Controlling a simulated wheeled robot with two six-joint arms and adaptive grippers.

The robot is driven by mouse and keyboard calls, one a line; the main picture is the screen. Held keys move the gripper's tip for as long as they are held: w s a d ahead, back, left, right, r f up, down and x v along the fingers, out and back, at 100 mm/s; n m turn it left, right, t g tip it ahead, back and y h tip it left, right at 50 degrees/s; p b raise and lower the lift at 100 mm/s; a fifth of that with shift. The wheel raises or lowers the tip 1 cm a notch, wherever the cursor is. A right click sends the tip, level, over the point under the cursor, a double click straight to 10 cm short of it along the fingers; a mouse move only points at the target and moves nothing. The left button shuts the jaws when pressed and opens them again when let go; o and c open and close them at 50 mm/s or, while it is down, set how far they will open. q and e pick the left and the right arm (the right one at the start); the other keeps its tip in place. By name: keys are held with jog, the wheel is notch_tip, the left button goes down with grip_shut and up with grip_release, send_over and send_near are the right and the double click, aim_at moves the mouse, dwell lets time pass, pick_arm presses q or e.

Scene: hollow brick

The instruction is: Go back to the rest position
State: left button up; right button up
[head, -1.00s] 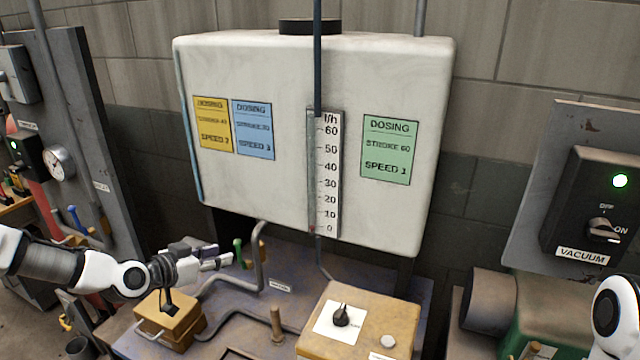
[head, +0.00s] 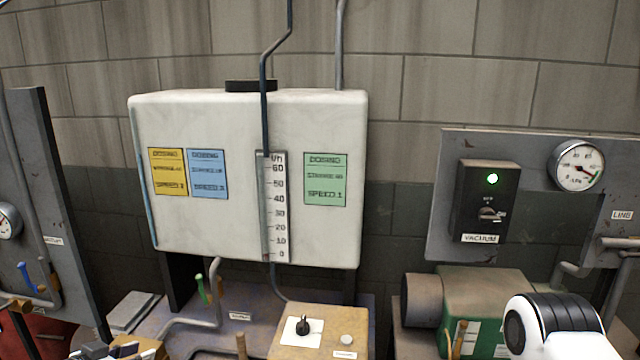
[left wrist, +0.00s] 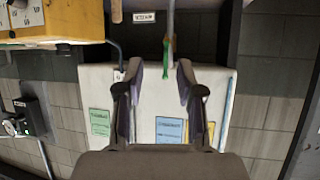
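My left gripper (head: 97,350) shows only in part at the bottom left edge of the head view, low in front of the bench. In the left wrist view it is open (left wrist: 158,72), with its two dark fingers apart and nothing between them. Behind the fingers the white tank (left wrist: 150,84) shows upside down. My right gripper is out of view; only a white and black part of my right arm shows at the lower right of the head view.
The white tank (head: 225,230) with coloured dosing cards stands behind the bench. A yellow control box (head: 340,320) with a black knob is at bottom centre. A green-handled valve (head: 201,288) sits left. A vacuum switch (head: 485,200) with a lit green light is at right.

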pick_arm(q)
jog(key=s+d+f+m+g+b, duration=0.1)
jog(key=s+d+f+g, duration=0.3)
jog(key=s+d+f, duration=0.45)
jog(key=s+d+f+m+g, duration=0.2)
jog(key=s+d+f+g, duration=0.25)
jog(key=f, duration=0.75)
jog(key=s+d+f+n+g+y, duration=0.1)
jog(key=s+f+n, duration=0.1)
jog(key=s, duration=0.6)
jog(key=s+d+f+n+g+y, duration=0.1)
jog(key=s+f+n+g+y, duration=0.1)
jog(key=s+n, duration=0.3)
jog(key=s+f+b, duration=0.1)
jog(key=s, duration=0.2)
jog(key=shift+s+d+y, duration=0.25)
jog(key=shift+s+y, duration=0.05)
jog(key=shift+s, duration=0.05)
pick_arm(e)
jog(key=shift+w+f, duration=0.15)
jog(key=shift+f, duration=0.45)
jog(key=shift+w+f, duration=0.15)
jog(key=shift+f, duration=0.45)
pick_arm(q)
jog(key=shift+f, duration=0.1)
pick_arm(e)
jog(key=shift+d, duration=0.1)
